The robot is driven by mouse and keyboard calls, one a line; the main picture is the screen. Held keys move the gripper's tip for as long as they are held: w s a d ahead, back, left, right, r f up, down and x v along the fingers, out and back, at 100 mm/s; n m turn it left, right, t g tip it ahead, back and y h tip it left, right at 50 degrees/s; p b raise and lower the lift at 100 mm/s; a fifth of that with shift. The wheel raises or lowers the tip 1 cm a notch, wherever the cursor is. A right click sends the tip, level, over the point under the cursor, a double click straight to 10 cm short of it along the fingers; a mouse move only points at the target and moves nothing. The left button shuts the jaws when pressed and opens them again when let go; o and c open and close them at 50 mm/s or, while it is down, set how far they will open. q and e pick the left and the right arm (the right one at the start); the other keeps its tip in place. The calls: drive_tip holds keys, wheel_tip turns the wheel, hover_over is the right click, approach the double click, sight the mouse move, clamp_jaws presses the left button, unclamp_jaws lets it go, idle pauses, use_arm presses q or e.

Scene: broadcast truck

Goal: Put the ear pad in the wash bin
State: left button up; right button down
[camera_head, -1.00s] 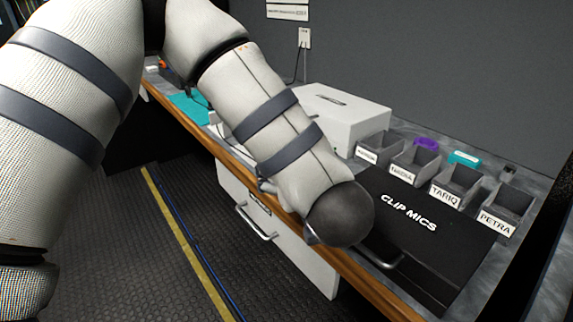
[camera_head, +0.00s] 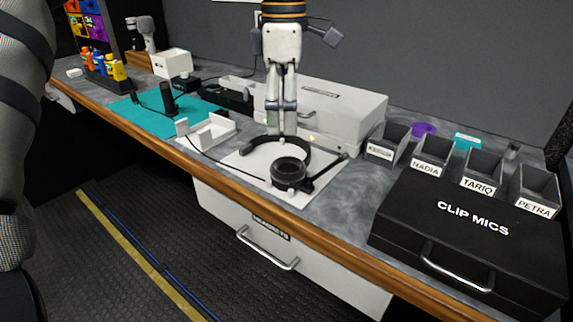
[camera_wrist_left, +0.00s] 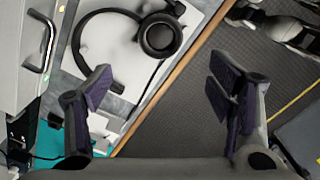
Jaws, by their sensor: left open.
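A black headset (camera_head: 258,147) lies on a white sheet on the counter. Its round dark ear pad (camera_head: 289,171) faces up; the left wrist view shows it as a thick ring (camera_wrist_left: 160,37) on the headset. My left gripper (camera_head: 281,130) points down just behind the ear pad from the head view and hides part of the headband. In the left wrist view its fingers (camera_wrist_left: 160,78) are spread and empty, with the ear pad beyond them. I cannot identify the wash bin for certain; an open white box (camera_head: 172,63) stands at the back left. My right gripper is not in view.
A large white case (camera_head: 340,112) stands behind the headset. Several labelled grey bins (camera_head: 430,167) and a black CLIP MICS case (camera_head: 470,230) fill the right side. A white cradle (camera_head: 206,131) and a teal mat (camera_head: 140,114) lie left. The counter has a wooden front edge.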

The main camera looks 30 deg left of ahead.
sight(285, 170)
use_arm(q)
wheel_tip(285, 170, down, 10)
drive_tip(key=shift+d+f, duration=0.1)
drive_tip(key=shift+f, duration=0.15)
drive_tip(key=c, duration=1)
